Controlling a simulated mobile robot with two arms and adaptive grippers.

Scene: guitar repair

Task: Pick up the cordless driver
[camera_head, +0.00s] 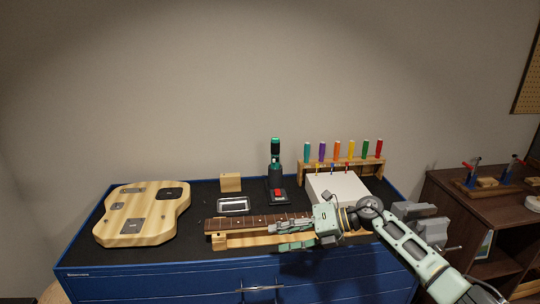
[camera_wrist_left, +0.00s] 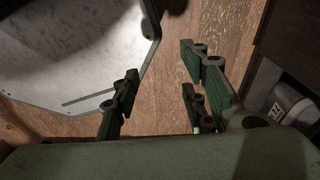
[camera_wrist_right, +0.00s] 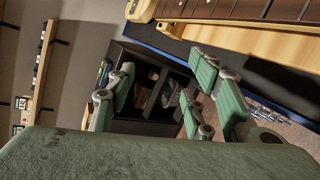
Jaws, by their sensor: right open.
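The cordless driver (camera_head: 275,172) stands upright at the back middle of the blue workbench, dark with a green top. It rests on a dark base with a red part (camera_head: 278,193). My right gripper (camera_head: 283,237) is in front of the driver, near the bench's front edge, over the guitar neck. It is pointing left, open and empty, apart from the driver. The right wrist view shows its spread fingers (camera_wrist_right: 160,88) with nothing between them. My left gripper (camera_wrist_left: 155,90) is open and empty above a wooden floor. It is outside the head view.
A guitar neck (camera_head: 245,222) lies on a wooden support in front of the driver. A white box (camera_head: 338,186) and a rack of coloured-handled tools (camera_head: 345,163) stand right of it. A wooden block (camera_head: 231,182), a metal-framed part (camera_head: 233,205) and a guitar body (camera_head: 142,213) are to the left.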

